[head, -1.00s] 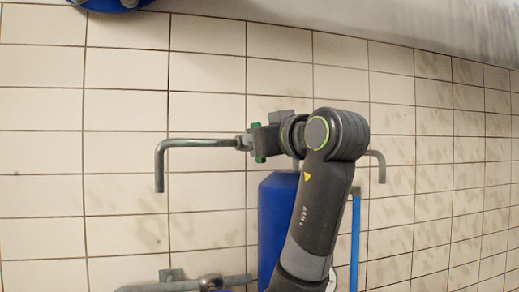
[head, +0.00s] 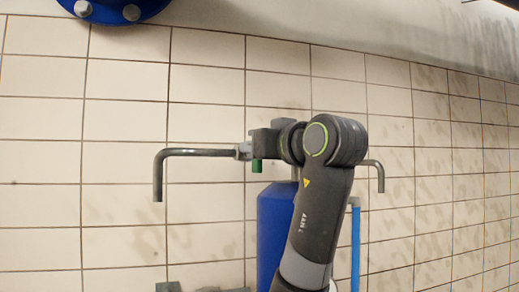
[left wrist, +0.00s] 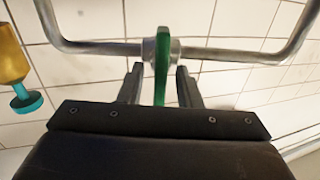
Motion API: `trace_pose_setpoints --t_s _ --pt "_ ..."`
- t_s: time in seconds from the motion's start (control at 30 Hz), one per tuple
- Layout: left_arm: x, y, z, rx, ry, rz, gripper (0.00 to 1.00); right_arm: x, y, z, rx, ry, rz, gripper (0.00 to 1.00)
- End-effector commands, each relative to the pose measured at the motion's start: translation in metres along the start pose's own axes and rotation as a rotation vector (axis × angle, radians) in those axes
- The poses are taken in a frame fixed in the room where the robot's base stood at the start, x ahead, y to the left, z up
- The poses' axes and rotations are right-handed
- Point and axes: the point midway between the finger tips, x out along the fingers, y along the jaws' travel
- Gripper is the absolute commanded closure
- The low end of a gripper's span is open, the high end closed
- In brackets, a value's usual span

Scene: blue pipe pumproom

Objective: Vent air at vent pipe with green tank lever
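The green lever (left wrist: 162,65) sits on a grey fitting in the middle of the vent pipe (left wrist: 95,47). In the left wrist view my left gripper (left wrist: 158,78) is open, with one finger on each side of the lever and a visible gap to it. In the head view the vent pipe (head: 200,152) runs along the tiled wall with both ends bent down. My left gripper (head: 262,143) covers most of the fitting there, and the green lever (head: 257,166) shows only below it. My right gripper is not in view.
A blue tank (head: 275,225) stands below the pipe, partly behind my left arm. A thin blue pipe (head: 355,245) rises to its right. A blue flange (head: 112,10) is at the top left. A yellow part with a teal knob (left wrist: 27,102) shows at left in the wrist view.

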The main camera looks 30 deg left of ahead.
Motion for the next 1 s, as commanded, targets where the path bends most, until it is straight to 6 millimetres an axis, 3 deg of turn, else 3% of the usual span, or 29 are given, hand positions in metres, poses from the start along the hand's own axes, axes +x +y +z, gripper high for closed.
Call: trace_pose_setpoints --t_s 0.3,0.47,1.0 --pt "-0.002 0.0 0.002 0.0 -0.003 0.0 0.67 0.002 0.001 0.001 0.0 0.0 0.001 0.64" --pt "-0.018 0.001 0.004 -0.003 -0.003 0.004 0.67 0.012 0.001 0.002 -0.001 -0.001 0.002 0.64" --pt "-0.143 0.001 0.004 0.0 -0.002 0.003 0.67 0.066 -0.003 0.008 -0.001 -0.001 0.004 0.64"
